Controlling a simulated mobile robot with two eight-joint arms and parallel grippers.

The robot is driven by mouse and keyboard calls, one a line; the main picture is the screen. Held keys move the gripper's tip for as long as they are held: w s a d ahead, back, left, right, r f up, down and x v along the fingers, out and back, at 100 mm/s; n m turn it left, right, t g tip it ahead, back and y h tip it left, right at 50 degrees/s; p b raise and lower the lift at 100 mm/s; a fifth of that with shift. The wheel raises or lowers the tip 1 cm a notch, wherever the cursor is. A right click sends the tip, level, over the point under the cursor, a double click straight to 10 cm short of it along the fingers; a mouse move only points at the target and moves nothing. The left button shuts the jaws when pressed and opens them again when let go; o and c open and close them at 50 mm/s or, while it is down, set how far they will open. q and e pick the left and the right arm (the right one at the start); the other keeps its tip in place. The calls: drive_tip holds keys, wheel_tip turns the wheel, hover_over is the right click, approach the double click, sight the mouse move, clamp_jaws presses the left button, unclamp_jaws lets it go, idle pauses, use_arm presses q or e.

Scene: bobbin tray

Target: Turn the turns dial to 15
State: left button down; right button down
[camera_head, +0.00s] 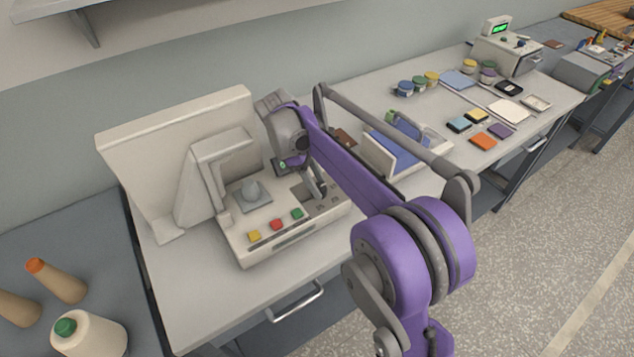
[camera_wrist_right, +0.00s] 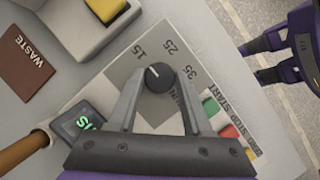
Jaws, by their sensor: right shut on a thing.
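The turns dial (camera_wrist_right: 159,77) is a small dark round knob with a white pointer mark on a grey panel. The marks 15, 25 and 35 are printed around it, and the pointer is toward the 15. In the right wrist view my right gripper (camera_wrist_right: 157,92) has one grey finger on each side of the knob and is shut on it. A small display (camera_wrist_right: 80,124) with green digits, partly covered, lies left of the gripper. In the head view the right gripper (camera_head: 316,186) is down at the winder (camera_head: 240,235) and hides the dial.
Yellow, red and green buttons (camera_head: 276,225) line the winder's front. A brown WASTE label (camera_wrist_right: 30,62) lies behind the dial. A blue-and-white holder (camera_head: 390,155) stands right of the winder. Cones and a bottle (camera_head: 88,335) stand at the lower left. The table's front left is clear.

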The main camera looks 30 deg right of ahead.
idle(0.3)
drive_tip(key=shift+c, duration=1.7)
unclamp_jaws()
drive_tip(key=p+v, duration=0.1)
drive_tip(key=v, duration=0.9)
drive_tip(key=shift+r, duration=0.35)
drive_tip(key=shift+a, duration=0.1)
drive_tip(key=s+a+f+m+t+y, duration=0.1)
drive_tip(key=s+a+f+m+t, duration=0.1)
drive_tip(key=s+f, duration=0.3)
drive_tip(key=s+a+f+m+t+y, duration=0.1)
drive_tip(key=s+a+f+m+t, duration=0.1)
drive_tip(key=s, duration=0.9)
drive_tip(key=s+a+f+m+t+y, duration=0.1)
drive_tip(key=s+a+f+m+t, duration=0.1)
drive_tip(key=s+f+m+t, duration=0.2)
drive_tip(key=s+f+m, duration=0.2)
drive_tip(key=s+f, duration=0.2)
drive_tip(key=shift+a+y, duration=0.2)
drive_tip(key=shift+y, duration=0.1)
